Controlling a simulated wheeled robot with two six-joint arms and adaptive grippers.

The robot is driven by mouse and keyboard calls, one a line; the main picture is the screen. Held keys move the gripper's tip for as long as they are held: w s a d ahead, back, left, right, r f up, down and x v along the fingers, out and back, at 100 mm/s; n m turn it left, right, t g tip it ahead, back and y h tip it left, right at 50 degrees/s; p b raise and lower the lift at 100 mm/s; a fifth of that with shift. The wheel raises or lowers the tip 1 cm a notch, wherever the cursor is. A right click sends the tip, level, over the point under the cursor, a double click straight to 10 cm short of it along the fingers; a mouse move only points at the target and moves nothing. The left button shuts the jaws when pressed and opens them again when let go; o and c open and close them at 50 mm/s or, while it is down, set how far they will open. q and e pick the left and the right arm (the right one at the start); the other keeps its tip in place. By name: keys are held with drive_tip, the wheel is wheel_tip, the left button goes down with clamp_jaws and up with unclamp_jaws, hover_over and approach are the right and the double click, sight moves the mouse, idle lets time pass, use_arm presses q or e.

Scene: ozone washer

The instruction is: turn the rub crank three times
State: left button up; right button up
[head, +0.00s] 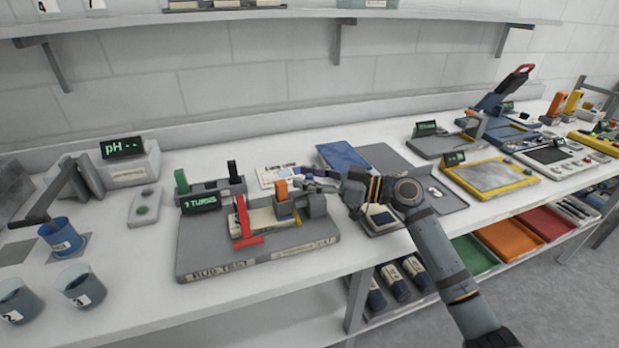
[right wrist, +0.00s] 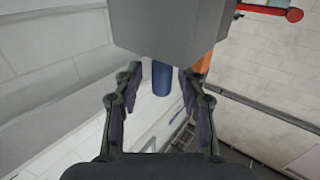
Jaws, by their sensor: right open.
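The rub tester (head: 258,258), a grey base marked RUB TEST, sits on the bench left of centre. A red arm (head: 243,220) stands on it beside a pale strip. A grey block with an orange part (head: 282,190) is at its right end. I cannot tell for sure which part is the crank. A red rod with a round knob (right wrist: 294,15) shows in the right wrist view. My right gripper (head: 318,182) is open just right of the grey block. In the right wrist view the open fingers (right wrist: 158,88) point at a grey block (right wrist: 172,25), with nothing gripped.
A green-lit TURNS display (head: 201,202) stands behind the tester. A grey tray (head: 435,190) and yellow-framed pad (head: 488,178) are to the right. A shelf (head: 270,18) hangs above.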

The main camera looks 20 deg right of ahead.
wheel_tip(320, 180, up, 10)
idle(0.3)
